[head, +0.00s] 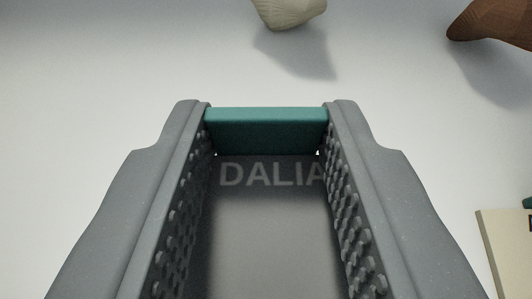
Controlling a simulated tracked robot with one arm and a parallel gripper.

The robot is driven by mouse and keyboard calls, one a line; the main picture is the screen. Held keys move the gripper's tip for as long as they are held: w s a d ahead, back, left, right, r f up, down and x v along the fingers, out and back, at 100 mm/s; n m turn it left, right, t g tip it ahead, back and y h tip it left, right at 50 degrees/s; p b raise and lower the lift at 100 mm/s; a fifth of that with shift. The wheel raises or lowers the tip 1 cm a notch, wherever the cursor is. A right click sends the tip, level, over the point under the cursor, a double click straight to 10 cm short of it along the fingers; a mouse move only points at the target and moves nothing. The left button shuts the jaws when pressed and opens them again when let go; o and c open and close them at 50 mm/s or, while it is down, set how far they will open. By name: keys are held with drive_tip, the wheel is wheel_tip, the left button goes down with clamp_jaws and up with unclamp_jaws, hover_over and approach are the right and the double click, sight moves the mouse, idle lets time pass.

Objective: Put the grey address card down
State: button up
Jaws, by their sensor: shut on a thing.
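The grey address card (265,225) lies between the two fingers of my gripper (267,115) in the head view. It bears the pale letters "DALIA", the last letter partly covered by the right finger. A teal bar (266,131) runs across the card's far end, between the fingertips, and seems to be part of it. My gripper is shut on the card, with a studded finger pad at each side. The card's near end runs out of the frame. I cannot tell whether the card touches the white surface below.
The white surface (110,85) is bare ahead and to the left. A cream object (288,12) stands beyond the fingertips, cut by the top edge. A brown object (495,25) is at the upper right. A cream card (506,250) with a bit of teal is at the lower right.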

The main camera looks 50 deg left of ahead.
drive_tip(key=s+d+r+b, duration=0.1)
drive_tip(key=s+d, duration=0.6)
drive_tip(key=s, duration=0.4)
drive_tip(key=shift+s, duration=0.35)
drive_tip(key=shift+s+d+r+b, duration=0.1)
drive_tip(key=shift+d+b, duration=0.05)
drive_tip(key=shift+b, duration=0.45)
drive_tip(key=s+d+b, duration=0.1)
drive_tip(key=b, duration=0.4)
drive_tip(key=shift+s+r, duration=0.1)
drive_tip(key=shift+s, duration=0.15)
drive_tip(key=shift+s, duration=0.1)
